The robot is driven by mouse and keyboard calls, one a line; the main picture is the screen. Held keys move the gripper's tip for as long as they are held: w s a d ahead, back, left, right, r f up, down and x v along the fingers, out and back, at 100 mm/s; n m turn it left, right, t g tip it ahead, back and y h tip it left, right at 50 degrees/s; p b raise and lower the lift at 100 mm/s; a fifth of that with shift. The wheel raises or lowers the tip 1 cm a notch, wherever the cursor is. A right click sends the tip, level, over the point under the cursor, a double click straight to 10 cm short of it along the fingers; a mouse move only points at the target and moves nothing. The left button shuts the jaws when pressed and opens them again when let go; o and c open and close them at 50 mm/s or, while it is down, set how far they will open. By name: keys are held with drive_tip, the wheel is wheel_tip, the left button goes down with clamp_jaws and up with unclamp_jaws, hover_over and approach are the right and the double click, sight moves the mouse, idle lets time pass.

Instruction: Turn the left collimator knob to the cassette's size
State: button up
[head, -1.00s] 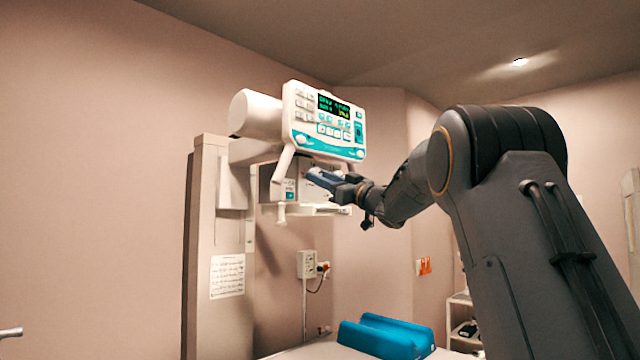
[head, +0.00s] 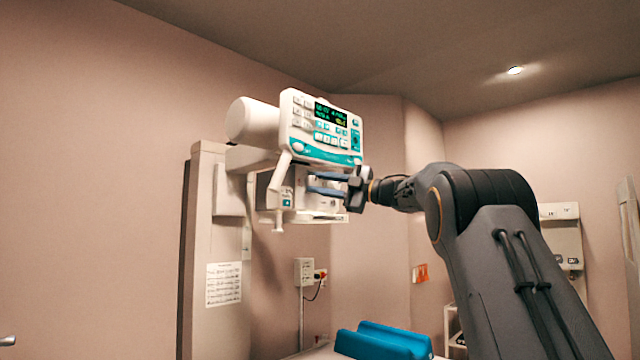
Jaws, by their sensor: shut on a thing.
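The collimator (head: 265,192) is the white box hanging under the tube head's control panel (head: 322,128). My gripper (head: 309,182) is at the collimator's front face, with its two blue fingers one above the other and pointing left. The fingers are a little apart and shut on the left collimator knob, which is mostly hidden between them. The knob's setting and scale are too small to read. I cannot make out a cassette in this view.
A white handle (head: 280,172) hangs left of the gripper, close to the fingers. The column (head: 210,250) stands at the left. A blue trough-shaped pad (head: 385,340) lies on the table below. The air between the gripper and the table is clear.

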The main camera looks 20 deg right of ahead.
drive_tip(key=shift+r+n+g, duration=0.1)
drive_tip(key=shift+n+g, duration=0.2)
drive_tip(key=shift+n, duration=0.7)
drive_tip(key=o, duration=1)
drive_tip(key=shift+o, duration=0.2)
drive_tip(key=b+v, duration=0.2)
drive_tip(key=v, duration=0.5)
drive_tip(key=shift+s+d+b, duration=0.25)
drive_tip(key=shift+d+b, duration=0.05)
drive_tip(key=shift+d, duration=0.05)
